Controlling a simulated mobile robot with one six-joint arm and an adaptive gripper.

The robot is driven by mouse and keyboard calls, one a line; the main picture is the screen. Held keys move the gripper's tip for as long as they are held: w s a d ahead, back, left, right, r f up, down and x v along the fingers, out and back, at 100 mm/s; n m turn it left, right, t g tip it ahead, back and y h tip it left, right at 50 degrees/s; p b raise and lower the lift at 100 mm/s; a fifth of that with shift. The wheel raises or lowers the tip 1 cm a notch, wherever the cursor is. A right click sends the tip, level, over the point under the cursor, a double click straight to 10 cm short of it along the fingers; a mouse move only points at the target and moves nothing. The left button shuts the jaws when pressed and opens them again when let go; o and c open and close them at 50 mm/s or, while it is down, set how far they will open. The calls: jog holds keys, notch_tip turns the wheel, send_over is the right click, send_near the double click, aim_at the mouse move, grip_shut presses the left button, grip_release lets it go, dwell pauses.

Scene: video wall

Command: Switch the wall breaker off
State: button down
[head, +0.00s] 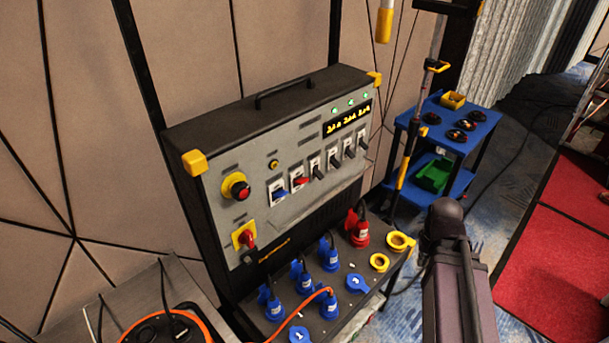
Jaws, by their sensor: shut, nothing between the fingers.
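The power distribution box (262,140) stands against the panelled wall, its grey face turned to the right. A row of breakers crosses that face: one with a blue lever (280,192), one with a red lever (299,180), then several with black levers (333,161). Any labels are too small to read, so I cannot tell which is the wall breaker. I cannot make out the lever positions with certainty. My gripper is not visible.
Blue plugs (303,277) and a red plug (358,230) rise from the shelf below. A blue cart (462,134) stands behind at right; an orange cable reel (168,328) is lower left.

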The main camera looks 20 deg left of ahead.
jog(key=w+a+r+n+t+y+p, duration=0.1)
jog(key=w+a+r+n+p, duration=0.3)
jog(key=a, duration=0.5)
jog(key=w+a+r+n+p, duration=0.2)
jog(key=w+a+r+p, duration=0.4)
jog(key=w+a, duration=0.15)
notch_tip(320, 180, up, 8)
jog(key=n+y+p, duration=0.2)
jog(key=n+p, duration=0.3)
jog(key=p, duration=0.2)
send_over(302, 179)
jog(key=s+d, duration=0.2)
jog(key=d, duration=0.1)
jog(key=shift+s+d+n+t, duration=0.1)
jog(key=shift+n+t, duration=0.2)
jog(key=shift+f+b, duration=0.15)
jog(key=shift+b, duration=0.15)
jog(key=b+x, duration=0.9)
jog(key=shift+f, duration=0.35)
